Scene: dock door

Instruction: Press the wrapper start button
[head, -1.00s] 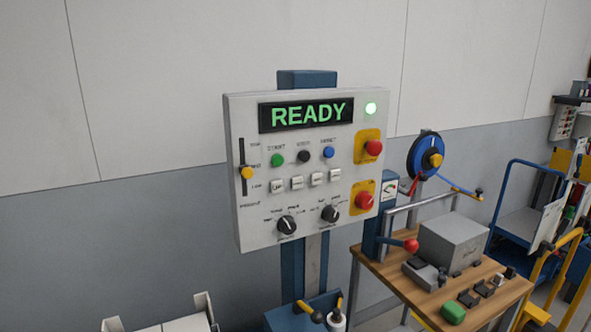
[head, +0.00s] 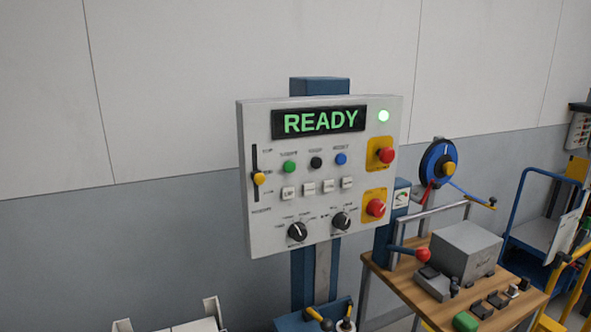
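The wrapper control panel (head: 262,225) is a light grey box on a blue post in the middle of the head view. Its display (head: 319,121) reads READY in green, and a green lamp (head: 384,116) is lit at the upper right. The green start button (head: 289,167) is the leftmost of a row, with a black button (head: 316,162) and a blue button (head: 341,159) to its right. The small label above it is blurred. Nothing covers the button. Neither of my grippers is in view.
Two red mushroom buttons (head: 386,155) on yellow plates, a yellow-knobbed slider (head: 259,179) and two black dials (head: 297,231) share the panel. A wooden bench (head: 405,290) with a grey box (head: 466,250) and a red-knobbed lever (head: 423,255) stands at the right.

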